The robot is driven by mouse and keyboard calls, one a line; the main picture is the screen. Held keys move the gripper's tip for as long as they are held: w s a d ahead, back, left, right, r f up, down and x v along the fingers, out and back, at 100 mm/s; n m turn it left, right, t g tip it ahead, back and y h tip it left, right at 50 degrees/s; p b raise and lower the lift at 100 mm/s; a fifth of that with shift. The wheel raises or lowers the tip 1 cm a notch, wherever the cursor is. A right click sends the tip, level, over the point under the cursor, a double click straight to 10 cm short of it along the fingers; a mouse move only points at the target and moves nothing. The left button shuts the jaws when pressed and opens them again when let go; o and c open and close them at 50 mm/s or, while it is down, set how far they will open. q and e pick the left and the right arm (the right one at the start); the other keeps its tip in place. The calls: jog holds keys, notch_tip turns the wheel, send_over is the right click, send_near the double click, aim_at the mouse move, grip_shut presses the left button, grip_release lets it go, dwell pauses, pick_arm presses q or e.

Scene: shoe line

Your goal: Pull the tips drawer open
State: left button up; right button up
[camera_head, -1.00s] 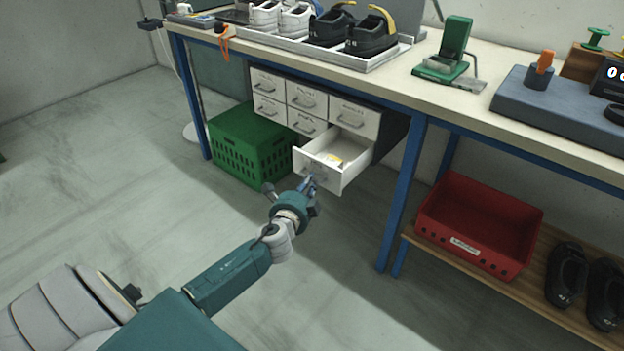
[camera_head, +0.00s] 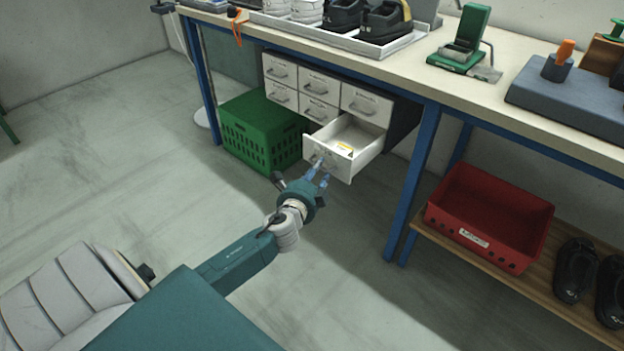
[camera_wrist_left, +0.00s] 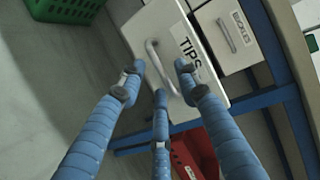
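The tips drawer (camera_head: 330,158) is the lower right drawer of the grey cabinet and stands pulled out, its inside showing. My left gripper (camera_head: 319,170) is just in front of the drawer front. Its blue fingers (camera_wrist_left: 160,76) are spread around the handle, with gaps visible; I see no firm grip. My right gripper is not in view.
The cabinet's other drawers (camera_head: 320,86) are shut. A green crate (camera_head: 250,130) stands left of the cabinet, close to the open drawer. A blue table leg (camera_head: 412,185) and a red bin (camera_head: 490,215) on a low shelf are to the right. The floor in front is clear.

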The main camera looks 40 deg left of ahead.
pick_arm(q)
jog(key=v, duration=1.1)
jog(key=shift+s, duration=0.1)
